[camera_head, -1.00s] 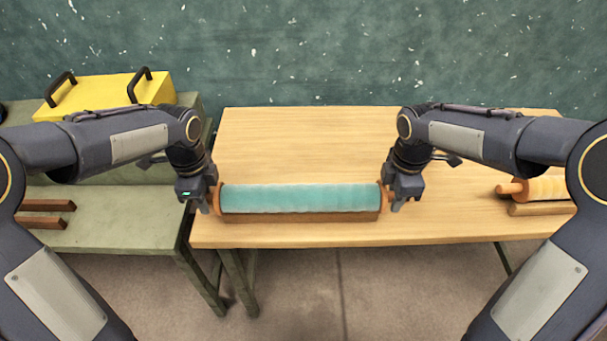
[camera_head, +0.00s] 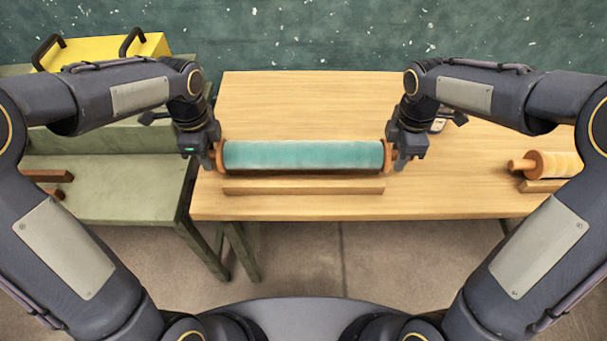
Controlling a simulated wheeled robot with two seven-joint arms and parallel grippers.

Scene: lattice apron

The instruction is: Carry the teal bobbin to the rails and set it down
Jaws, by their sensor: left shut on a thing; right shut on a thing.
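The teal bobbin (camera_head: 303,155), a long roller with orange-brown ends, is level between my two grippers. My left gripper (camera_head: 215,157) is shut on its left end and my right gripper (camera_head: 393,159) on its right end. The bobbin hangs a little above a wooden rest (camera_head: 303,187) on the light wooden table (camera_head: 310,100), with a gap showing. Two short dark brown rails (camera_head: 46,175) lie on the green bench (camera_head: 120,195) at the left. My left arm partly hides them.
A yellow case (camera_head: 95,50) with black handles stands at the back of the green bench. An orange-yellow bobbin (camera_head: 555,165) lies on a rest at the table's right, partly hidden by my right arm. A speckled green wall (camera_head: 300,35) stands behind. The bench between rails and table is clear.

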